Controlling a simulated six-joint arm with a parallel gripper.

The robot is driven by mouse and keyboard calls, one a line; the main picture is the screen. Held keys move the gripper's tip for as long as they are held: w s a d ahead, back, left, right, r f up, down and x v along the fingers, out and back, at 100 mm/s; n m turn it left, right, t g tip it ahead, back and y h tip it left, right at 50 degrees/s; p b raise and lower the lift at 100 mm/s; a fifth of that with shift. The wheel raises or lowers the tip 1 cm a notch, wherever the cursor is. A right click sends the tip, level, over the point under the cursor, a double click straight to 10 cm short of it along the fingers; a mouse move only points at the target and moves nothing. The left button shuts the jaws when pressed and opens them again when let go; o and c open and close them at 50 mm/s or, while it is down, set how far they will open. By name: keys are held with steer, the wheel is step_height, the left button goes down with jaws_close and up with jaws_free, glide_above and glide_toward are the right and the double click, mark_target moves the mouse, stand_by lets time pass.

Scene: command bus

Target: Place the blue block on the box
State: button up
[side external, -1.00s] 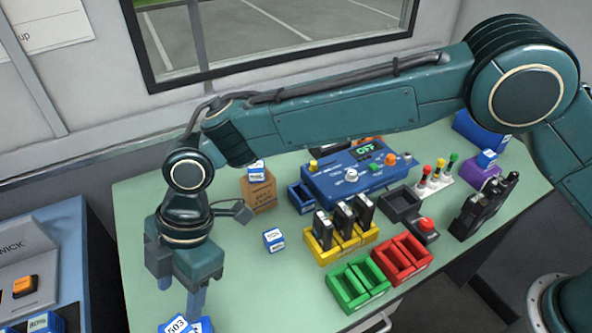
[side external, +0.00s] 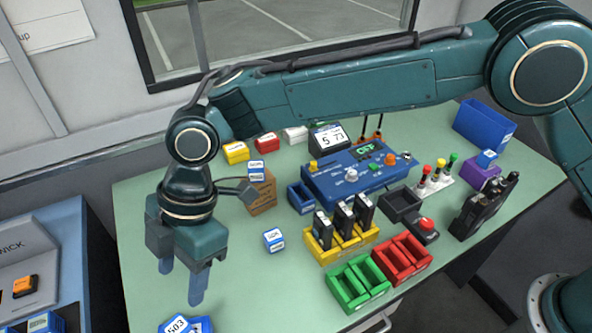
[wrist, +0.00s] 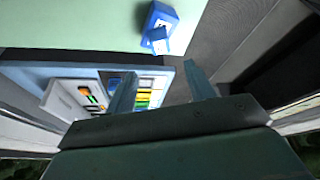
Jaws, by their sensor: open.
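My gripper (side external: 182,282) is open and empty, fingers pointing down above the near left part of the green table. In the wrist view my gripper (wrist: 158,76) shows its two fingers apart with nothing between them. A blue block (side external: 204,325) with a white "503" label lies at the table's near edge, below the fingers and cut off by the frame. The blue block also shows in the wrist view (wrist: 160,16), beyond the fingertips. A brown cardboard box (side external: 262,197) stands further back, partly hidden by my wrist parts. A small blue-and-white block (side external: 257,166) sits on top of it.
Another blue-and-white block (side external: 274,240) lies on open table right of my gripper. A blue control console (side external: 350,183), yellow rack (side external: 340,245), green tray (side external: 357,287) and red tray (side external: 402,262) stand to the right. A blue side bench (side external: 75,240) is at left.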

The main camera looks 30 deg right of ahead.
steer(key=w+d+r+m+t, duration=0.2)
steer(key=d+r+m, duration=0.2)
steer(key=d+r, duration=0.45)
steer(key=w+d+r+m+t, duration=0.15)
steer(key=d+r+m, duration=0.35)
steer(key=d, duration=0.7)
steer(key=s+d+r+m+t+h, duration=0.1)
steer(key=s+d+r+m, duration=0.15)
steer(key=d, duration=0.55)
steer(key=s+d+r+m+t, duration=0.1)
steer(key=s+d+r+m, duration=0.15)
steer(key=d, duration=0.55)
steer(key=s+d+f+m+t+h, duration=0.1)
steer(key=s+d+f+m+h, duration=0.2)
steer(key=s+d+m, duration=0.5)
steer(key=s+d+f, duration=0.1)
steer(key=s+d, duration=0.5)
steer(key=shift+s+t, duration=0.25)
steer(key=shift+t, duration=0.1)
steer(key=shift+d, duration=0.1)
